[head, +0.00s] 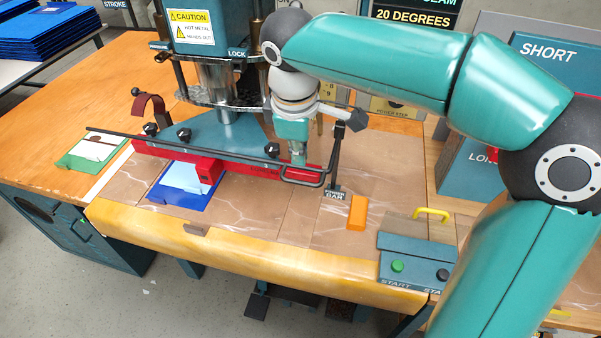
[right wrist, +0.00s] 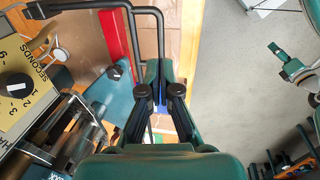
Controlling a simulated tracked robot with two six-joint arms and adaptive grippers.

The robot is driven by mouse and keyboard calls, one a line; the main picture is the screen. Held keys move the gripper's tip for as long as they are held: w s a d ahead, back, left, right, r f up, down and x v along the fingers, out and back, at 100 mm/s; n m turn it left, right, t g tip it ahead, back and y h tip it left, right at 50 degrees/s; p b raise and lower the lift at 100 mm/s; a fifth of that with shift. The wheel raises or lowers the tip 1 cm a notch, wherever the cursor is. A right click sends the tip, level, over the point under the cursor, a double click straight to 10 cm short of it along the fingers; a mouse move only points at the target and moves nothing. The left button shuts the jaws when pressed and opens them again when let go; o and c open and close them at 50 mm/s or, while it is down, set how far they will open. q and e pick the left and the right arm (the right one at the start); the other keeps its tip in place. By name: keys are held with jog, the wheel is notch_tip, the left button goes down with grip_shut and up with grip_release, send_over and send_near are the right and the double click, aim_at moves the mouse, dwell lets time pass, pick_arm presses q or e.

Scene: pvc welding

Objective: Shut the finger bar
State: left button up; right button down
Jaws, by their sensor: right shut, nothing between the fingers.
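The finger bar (head: 215,152) is a thin black rod running across the front of the press, along the long red die (head: 255,168). Its right end forms a black loop beside an upright black post, above the "FINGER BAR" label (head: 335,194). My right gripper (head: 299,162) points down at the loop, shut and empty. In the right wrist view, the closed fingertips (right wrist: 159,84) are close to the bent black bar (right wrist: 158,30); I cannot tell whether they touch it. My left gripper is not in view.
A blue tray (head: 172,199) with a pale sheet lies before the die, and a green tray (head: 75,163) lies left. An orange block (head: 357,213) and a button box (head: 415,262) are at right. The press (head: 225,75) stands behind.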

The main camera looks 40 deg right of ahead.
aim_at(301, 181)
jog(key=f, duration=0.4)
jog(key=d+f, duration=0.1)
jog(key=f, duration=0.2)
jog(key=shift+w, duration=0.4)
notch_tip(301, 181, down, 20)
jog(key=b, duration=1.4)
jog(key=shift+s+a+f+b, duration=0.1)
jog(key=shift+s+f+b, duration=0.05)
jog(key=shift+b, duration=0.2)
jog(key=shift+f, duration=0.1)
notch_tip(301, 181, up, 14)
jog(key=s+a+p, duration=0.1)
jog(key=a+p, duration=0.1)
jog(key=p, duration=0.2)
jog(key=shift+s+r, duration=0.2)
